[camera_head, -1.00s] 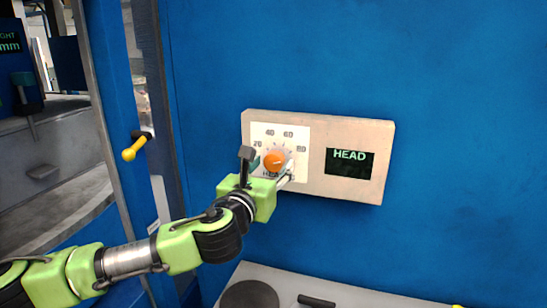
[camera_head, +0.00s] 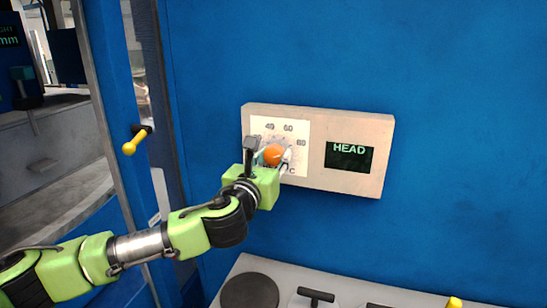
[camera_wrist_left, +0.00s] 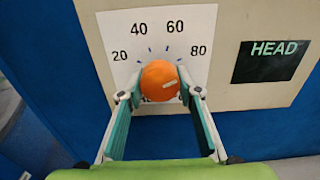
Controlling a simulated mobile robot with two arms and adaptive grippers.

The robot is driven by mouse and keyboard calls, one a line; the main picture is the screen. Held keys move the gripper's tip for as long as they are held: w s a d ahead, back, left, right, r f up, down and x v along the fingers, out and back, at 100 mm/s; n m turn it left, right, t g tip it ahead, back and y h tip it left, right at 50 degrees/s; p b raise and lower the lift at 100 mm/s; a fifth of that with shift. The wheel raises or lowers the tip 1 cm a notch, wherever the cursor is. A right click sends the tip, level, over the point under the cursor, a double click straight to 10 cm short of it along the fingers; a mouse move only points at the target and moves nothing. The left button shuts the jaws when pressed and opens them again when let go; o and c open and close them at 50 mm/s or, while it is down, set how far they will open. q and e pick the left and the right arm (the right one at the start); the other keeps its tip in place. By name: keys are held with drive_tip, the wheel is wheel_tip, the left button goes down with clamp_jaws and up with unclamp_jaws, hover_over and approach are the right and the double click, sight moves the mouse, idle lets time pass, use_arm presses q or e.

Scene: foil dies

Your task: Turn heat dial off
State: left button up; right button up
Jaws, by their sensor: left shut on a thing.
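The orange heat dial (camera_head: 273,154) sits on a white scale plate (camera_head: 289,131) marked 20, 40, 60 and 80, at the left of a beige wall panel (camera_head: 316,182). My left gripper (camera_head: 273,158) is at the dial, one finger on each side, shut on it. In the left wrist view the dial (camera_wrist_left: 158,76) shows between the fingertips (camera_wrist_left: 161,92), and a pale line on its face points to the right and slightly up. The lettering under the dial is partly hidden. My right gripper is in neither view.
A dark display (camera_head: 348,157) reading HEAD is right of the dial. A yellow-handled lever (camera_head: 133,145) is on the blue frame at left. Below, a light surface (camera_head: 355,292) carries a dark round disc (camera_head: 249,293) and a black handle (camera_head: 316,295). The blue wall (camera_head: 460,180) at right is bare.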

use_arm(q)
drive_tip(key=shift+n, duration=0.3)
drive_tip(key=n, duration=0.5)
drive_tip(key=shift+d+n+b, duration=0.1)
drive_tip(key=shift+n+b, duration=0.3)
drive_tip(key=n, duration=0.3)
drive_tip(key=shift+n, duration=0.3)
drive_tip(key=n, duration=0.3)
drive_tip(key=shift+r+n, duration=0.1)
drive_tip(key=shift+n, duration=0.2)
drive_tip(key=n, duration=0.3)
drive_tip(key=shift+n, duration=0.3)
drive_tip(key=n, duration=0.3)
drive_tip(key=shift+r+n, duration=0.1)
drive_tip(key=shift+n, duration=0.2)
drive_tip(key=n, duration=0.6)
